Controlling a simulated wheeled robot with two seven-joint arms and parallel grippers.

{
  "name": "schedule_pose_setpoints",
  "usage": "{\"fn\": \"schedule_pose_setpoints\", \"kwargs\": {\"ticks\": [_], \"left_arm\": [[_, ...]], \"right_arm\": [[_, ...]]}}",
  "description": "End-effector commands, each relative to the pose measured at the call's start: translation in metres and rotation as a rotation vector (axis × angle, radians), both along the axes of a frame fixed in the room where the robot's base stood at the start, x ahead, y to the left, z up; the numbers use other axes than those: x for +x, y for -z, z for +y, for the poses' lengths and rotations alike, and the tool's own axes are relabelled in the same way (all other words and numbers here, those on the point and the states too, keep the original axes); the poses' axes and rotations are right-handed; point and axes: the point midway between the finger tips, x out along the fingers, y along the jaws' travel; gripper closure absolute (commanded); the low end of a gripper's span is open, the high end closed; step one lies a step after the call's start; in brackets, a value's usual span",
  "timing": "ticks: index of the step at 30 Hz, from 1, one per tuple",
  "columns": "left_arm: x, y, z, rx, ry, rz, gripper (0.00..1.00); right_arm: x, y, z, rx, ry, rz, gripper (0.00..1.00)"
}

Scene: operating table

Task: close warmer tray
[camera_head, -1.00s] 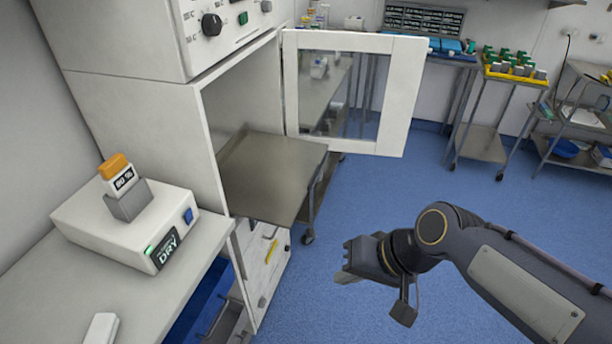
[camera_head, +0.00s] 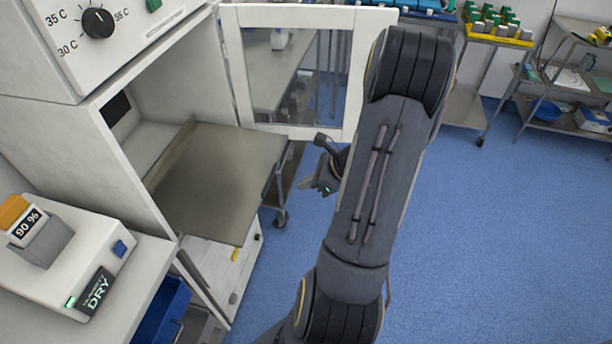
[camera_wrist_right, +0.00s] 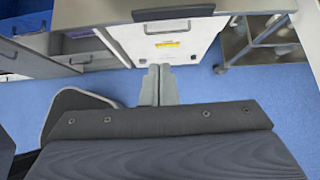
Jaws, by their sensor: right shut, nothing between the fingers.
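The warmer tray (camera_head: 210,185) is a flat grey metal shelf that sticks out of the open white warmer cabinet (camera_head: 140,170). My right gripper (camera_head: 308,187) is to the right of the tray's outer edge, apart from it, and partly hidden behind my right arm. In the right wrist view my right gripper (camera_wrist_right: 158,72) shows its two fingers together and empty, pointing toward the white cabinet front (camera_wrist_right: 165,40). My left gripper is not in view.
The warmer's glass door (camera_head: 290,75) stands open behind the tray. A humidity device (camera_head: 70,260) sits on the left counter. Carts (camera_head: 480,90) stand at the back right. The blue floor (camera_head: 490,240) on the right is clear.

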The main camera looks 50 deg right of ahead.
Motion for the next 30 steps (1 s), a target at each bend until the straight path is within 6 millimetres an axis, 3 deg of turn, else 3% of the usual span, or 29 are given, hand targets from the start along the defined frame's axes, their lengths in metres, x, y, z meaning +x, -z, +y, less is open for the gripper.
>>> {"fn": "schedule_pose_setpoints", "kwargs": {"ticks": [8,16,30], "left_arm": [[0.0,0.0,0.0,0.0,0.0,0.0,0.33],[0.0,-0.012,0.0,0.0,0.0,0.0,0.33],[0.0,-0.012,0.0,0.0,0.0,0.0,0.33]], "right_arm": [[0.039,0.043,0.018,0.005,-0.004,0.002,1.0],[0.07,0.038,0.03,-0.001,-0.005,0.0,1.0],[0.075,0.039,0.032,-0.002,-0.004,-0.001,1.0]]}}
